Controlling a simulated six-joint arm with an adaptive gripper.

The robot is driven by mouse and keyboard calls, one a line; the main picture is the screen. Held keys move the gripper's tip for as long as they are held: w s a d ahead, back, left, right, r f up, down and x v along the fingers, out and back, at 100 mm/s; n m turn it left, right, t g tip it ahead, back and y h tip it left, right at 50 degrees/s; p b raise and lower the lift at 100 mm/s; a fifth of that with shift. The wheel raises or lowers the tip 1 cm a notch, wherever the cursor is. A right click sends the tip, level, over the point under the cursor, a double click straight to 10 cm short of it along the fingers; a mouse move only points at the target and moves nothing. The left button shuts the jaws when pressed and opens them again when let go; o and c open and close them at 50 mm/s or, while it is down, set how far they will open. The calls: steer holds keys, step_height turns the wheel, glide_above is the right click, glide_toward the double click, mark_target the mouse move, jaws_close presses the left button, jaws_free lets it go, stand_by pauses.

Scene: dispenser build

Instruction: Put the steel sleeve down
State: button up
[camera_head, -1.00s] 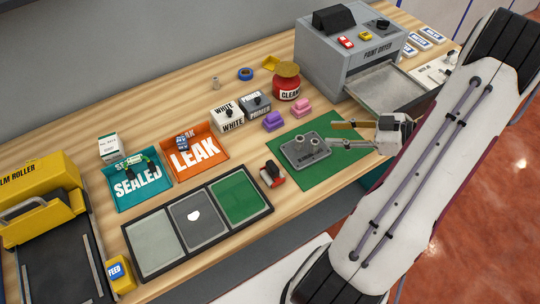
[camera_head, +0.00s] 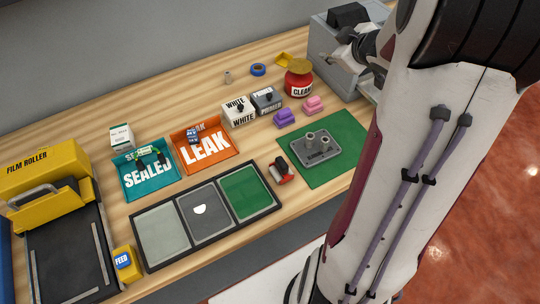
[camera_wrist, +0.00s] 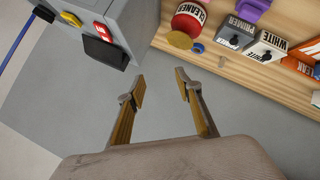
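My gripper (camera_wrist: 160,88) is open in the wrist view, with nothing between its fingers. The floor and wall behind the table show past the fingertips. A small grey-beige cylinder (camera_head: 228,77) stands upright on the table left of the blue tape roll. A grey metal block (camera_head: 315,152) with round upright parts sits on the green mat (camera_head: 350,130). I cannot tell which of these, if any, is the steel sleeve.
The grey paint dryer (camera_wrist: 128,20) is left of my fingers in the wrist view. The red cleaner jar (camera_wrist: 188,20) stands right of it, beside the blue tape (camera_wrist: 198,48). Primer (camera_head: 266,100) and white boxes (camera_head: 238,112) are near.

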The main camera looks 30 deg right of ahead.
steer(key=s+a+r+m+g+h, duration=0.1)
steer(key=s+a+r+m, duration=0.15)
steer(key=a+r, duration=0.2)
steer(key=s+a+r+m+g+h, duration=0.1)
steer(key=s+a+r+m, duration=0.1)
steer(key=s+a+r, duration=0.3)
steer(key=s+a+f+g+y, duration=0.1)
steer(key=s+a+f+y, duration=0.1)
steer(key=s+a, duration=0.6)
steer(key=s+a+f+g+y, duration=0.2)
steer(key=s+a, duration=0.6)
steer(key=a, duration=0.7)
steer(key=shift+s+f+y, duration=0.35)
steer(key=shift+f+y, duration=0.25)
steer(key=shift+f, duration=0.15)
